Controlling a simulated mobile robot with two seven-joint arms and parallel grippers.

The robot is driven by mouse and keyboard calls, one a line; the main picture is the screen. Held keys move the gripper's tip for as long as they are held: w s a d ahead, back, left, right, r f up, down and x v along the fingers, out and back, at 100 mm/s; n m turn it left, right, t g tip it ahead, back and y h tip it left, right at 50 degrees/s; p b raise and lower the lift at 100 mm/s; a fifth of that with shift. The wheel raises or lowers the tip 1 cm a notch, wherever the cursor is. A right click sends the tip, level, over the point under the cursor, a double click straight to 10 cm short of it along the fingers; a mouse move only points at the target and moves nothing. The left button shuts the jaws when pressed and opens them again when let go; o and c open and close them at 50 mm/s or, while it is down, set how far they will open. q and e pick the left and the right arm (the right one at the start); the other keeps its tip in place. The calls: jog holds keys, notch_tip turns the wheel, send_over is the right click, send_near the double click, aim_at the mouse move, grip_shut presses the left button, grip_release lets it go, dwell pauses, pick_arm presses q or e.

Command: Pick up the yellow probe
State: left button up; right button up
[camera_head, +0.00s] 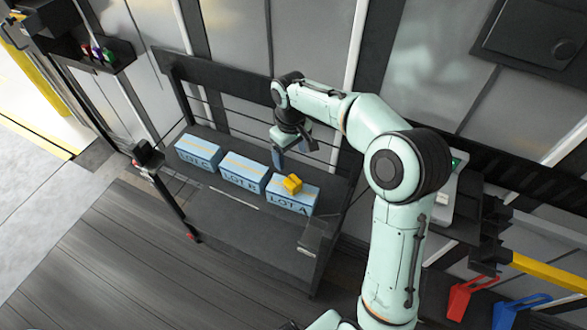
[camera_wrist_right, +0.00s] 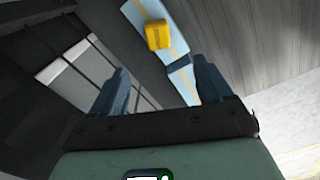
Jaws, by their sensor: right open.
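The yellow probe (camera_head: 291,184) is a small blocky piece resting on top of the pale blue box marked LOT A (camera_head: 292,204). In the right wrist view the yellow probe (camera_wrist_right: 158,35) lies beyond the fingertips, roughly midway between them. My right gripper (camera_head: 294,154) is above and slightly behind the probe, pointing down; its blue fingers are spread and empty. The same gripper (camera_wrist_right: 161,66) shows both fingers apart in the wrist view, with the probe clear of them. My left gripper is not in view.
Boxes marked LOT B (camera_head: 243,173) and LOT C (camera_head: 198,151) stand in a row left of LOT A on the dark bench (camera_head: 240,225). A rail runs behind them. Red (camera_head: 465,298) and blue (camera_head: 520,308) pieces are at lower right. The floor in front is clear.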

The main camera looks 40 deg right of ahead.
send_over(293, 181)
notch_tip(293, 181, down, 8)
jog(key=shift+w+r+b, duration=0.15)
jog(key=shift+b, duration=0.25)
notch_tip(293, 181, down, 6)
jog(key=shift+r, duration=0.3)
jog(key=c, duration=1.3)
